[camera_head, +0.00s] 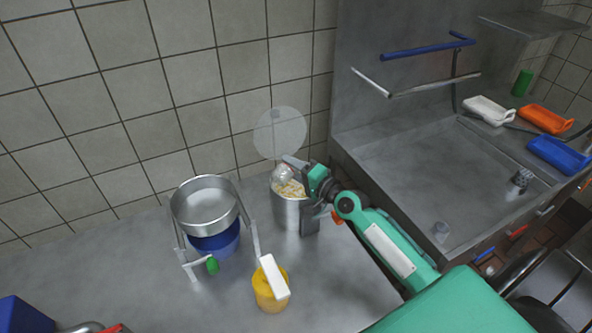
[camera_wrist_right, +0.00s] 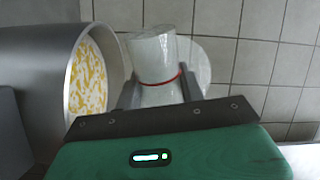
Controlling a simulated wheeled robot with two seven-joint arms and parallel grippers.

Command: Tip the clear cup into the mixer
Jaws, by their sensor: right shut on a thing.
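The mixer (camera_head: 292,213) is a steel container on the counter, with pale cream and yellow pieces inside. It also shows at the left of the right wrist view (camera_wrist_right: 35,75), its mouth facing right in that picture. My right gripper (camera_head: 296,167) is at the mixer's rim, shut on the clear cup (camera_head: 282,174). In the right wrist view the cup (camera_wrist_right: 155,52) sits between the two fingers, with a red band around it. It looks tipped onto its side, beside and above the mixer's mouth. Whether anything is left in it I cannot tell. My left gripper is not in view.
A clear round disc (camera_head: 280,132) stands upright behind the mixer. A steel pan (camera_head: 205,205) on a stand over a blue bowl (camera_head: 216,242) and a yellow tub (camera_head: 269,294) stand to the left. A sink (camera_head: 420,170) lies to the right.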

